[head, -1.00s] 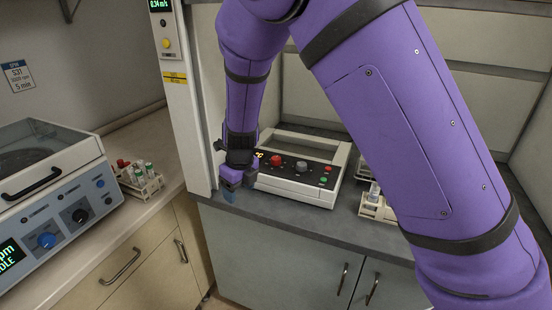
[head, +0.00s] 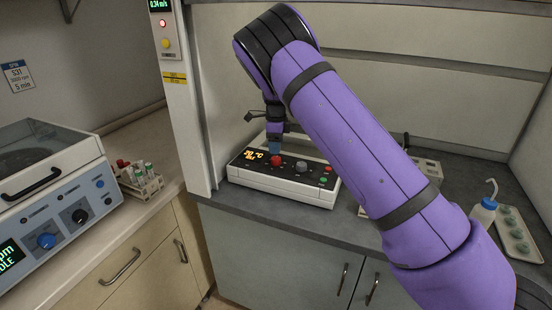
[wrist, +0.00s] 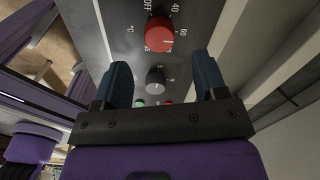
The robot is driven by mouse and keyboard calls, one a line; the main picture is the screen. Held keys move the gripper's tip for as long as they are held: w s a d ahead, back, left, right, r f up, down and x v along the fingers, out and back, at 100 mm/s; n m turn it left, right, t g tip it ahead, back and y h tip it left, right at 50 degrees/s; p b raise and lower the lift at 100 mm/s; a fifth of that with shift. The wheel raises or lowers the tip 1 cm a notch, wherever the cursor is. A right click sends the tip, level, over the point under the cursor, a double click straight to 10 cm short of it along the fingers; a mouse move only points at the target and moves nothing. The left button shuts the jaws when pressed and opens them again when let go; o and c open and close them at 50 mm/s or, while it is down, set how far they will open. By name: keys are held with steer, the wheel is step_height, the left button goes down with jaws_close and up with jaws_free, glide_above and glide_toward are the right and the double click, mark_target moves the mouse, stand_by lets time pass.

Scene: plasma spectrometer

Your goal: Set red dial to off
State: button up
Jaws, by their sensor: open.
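The red dial (head: 276,160) sits on the black top panel of a white hot plate-like device (head: 290,187). My gripper (head: 275,150) is just above the dial, pointing down. In the wrist view my gripper (wrist: 163,72) has its two blue fingers spread apart with nothing between them, and the dial lies beyond the fingertips. Whether a finger touches the dial is unclear.
A grey dial (head: 302,166) and red and green buttons (head: 325,175) sit beside the red dial. A tube rack (head: 140,182) and a centrifuge (head: 50,185) stand at left. A wash bottle (head: 483,213) and a tray (head: 518,235) are at right.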

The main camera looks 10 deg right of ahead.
mark_target(276, 158)
step_height(276, 158, down, 6)
steer(key=shift+r, duration=0.1)
stand_by(0.4)
steer(key=c, duration=0.9)
